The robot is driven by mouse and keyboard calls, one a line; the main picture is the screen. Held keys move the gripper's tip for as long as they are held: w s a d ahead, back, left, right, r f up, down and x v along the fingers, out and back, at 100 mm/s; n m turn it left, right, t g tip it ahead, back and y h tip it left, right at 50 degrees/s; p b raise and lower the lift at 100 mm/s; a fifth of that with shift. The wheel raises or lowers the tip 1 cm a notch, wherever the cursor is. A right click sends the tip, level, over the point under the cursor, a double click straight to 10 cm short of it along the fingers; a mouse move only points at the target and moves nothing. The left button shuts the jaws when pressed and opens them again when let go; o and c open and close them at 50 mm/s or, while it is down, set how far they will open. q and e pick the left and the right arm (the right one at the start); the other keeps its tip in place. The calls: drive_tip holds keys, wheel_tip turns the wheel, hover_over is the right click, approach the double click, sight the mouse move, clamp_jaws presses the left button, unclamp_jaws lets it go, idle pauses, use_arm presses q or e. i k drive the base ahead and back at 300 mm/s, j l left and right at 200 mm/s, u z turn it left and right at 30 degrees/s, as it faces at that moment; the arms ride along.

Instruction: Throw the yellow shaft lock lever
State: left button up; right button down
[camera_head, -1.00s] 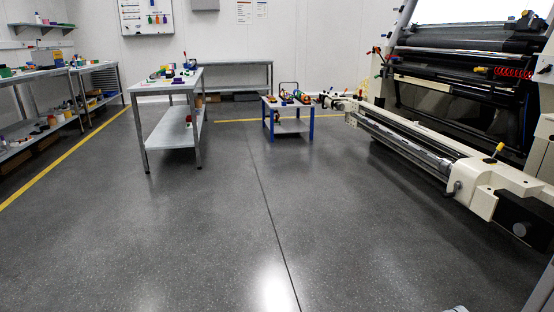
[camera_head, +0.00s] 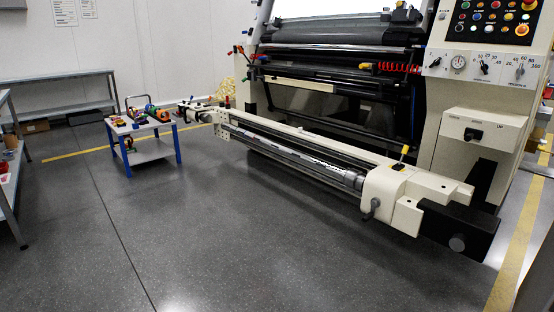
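The yellow shaft lock lever (camera_head: 405,150) stands up, slightly tilted, on top of the cream end housing (camera_head: 385,185) of the machine's shaft, right of centre in the head view. The metal shaft (camera_head: 290,154) runs from that housing back and left to the far end support. A small dark crank handle (camera_head: 372,207) is on the housing's front. Neither of my grippers shows in the view.
A small blue-legged cart (camera_head: 140,133) holding several tools stands near the shaft's far end. A control panel (camera_head: 490,22) is at the upper right. Grey benches (camera_head: 60,97) are at the left. Open grey floor (camera_head: 210,240) lies in front of the machine.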

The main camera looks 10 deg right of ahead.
sight(405, 149)
drive_tip(key=i+l+z, duration=0.3)
drive_tip(key=i+z, duration=0.15)
drive_tip(key=i, duration=0.35)
drive_tip(key=i+z, duration=0.4)
drive_tip(key=i, duration=0.4)
drive_tip(key=i+l+u, duration=0.3)
drive_tip(key=i+l, duration=0.7)
drive_tip(key=l, duration=0.75)
